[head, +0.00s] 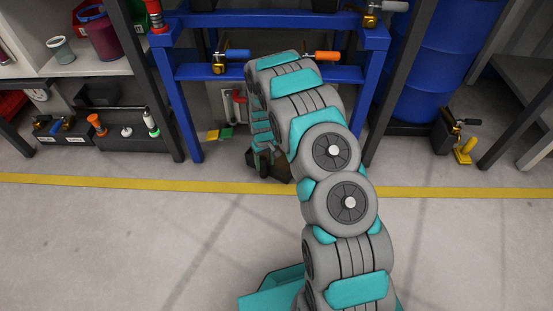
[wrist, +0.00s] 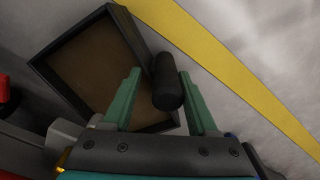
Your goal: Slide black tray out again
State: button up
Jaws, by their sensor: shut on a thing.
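The black tray (wrist: 142,38) has dark walls and a brown inside, and it shows tilted in the wrist view. A dark round handle (wrist: 168,92) stands at its near side, between the two green fingers of my gripper (wrist: 160,74). My gripper is shut on this handle. In the head view the tray (head: 275,170) shows only as a dark brown patch low near the floor, below the blue frame. My own arm and gripper (head: 264,160) hide much of it there.
The blue frame (head: 181,110) stands over the spot, with its legs to both sides. A yellow floor line (head: 130,183) runs in front. A blue barrel (head: 440,65) stands at right and shelves (head: 95,65) at left. The floor in front is clear.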

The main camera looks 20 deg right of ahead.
jog(key=shift+s, duration=0.15)
jog(key=shift+s+a+p, duration=0.2)
jog(key=shift+s+a, duration=0.15)
jog(key=shift+s, duration=0.7)
jog(key=shift+s+a+p, duration=0.15)
jog(key=shift+s+a, duration=0.2)
jog(key=shift+s, duration=0.75)
jog(key=shift+s+a+p, duration=0.2)
jog(key=shift+s+a, duration=0.15)
jog(key=shift+s, duration=0.7)
jog(key=shift+c, duration=0.2)
jog(key=shift+s, duration=0.15)
jog(key=shift+s+a, duration=0.25)
jog(key=shift+s, duration=0.45)
jog(key=shift+s+a, duration=0.3)
jog(key=shift+s, duration=0.45)
jog(key=shift+s+a, duration=0.25)
jog(key=shift+s, duration=0.45)
jog(key=shift+s+a, duration=0.2)
jog(key=shift+s, duration=0.35)
jog(key=shift+s+a, duration=0.15)
jog(key=shift+s, duration=0.35)
jog(key=shift+s+a, duration=0.35)
jog(key=shift+s, duration=0.4)
jog(key=shift+s+a, duration=0.3)
jog(key=shift+s, duration=0.45)
jog(key=shift+s+a, duration=0.35)
jog(key=shift+s, duration=0.4)
jog(key=o, duration=1.2)
jog(key=shift+c, duration=0.2)
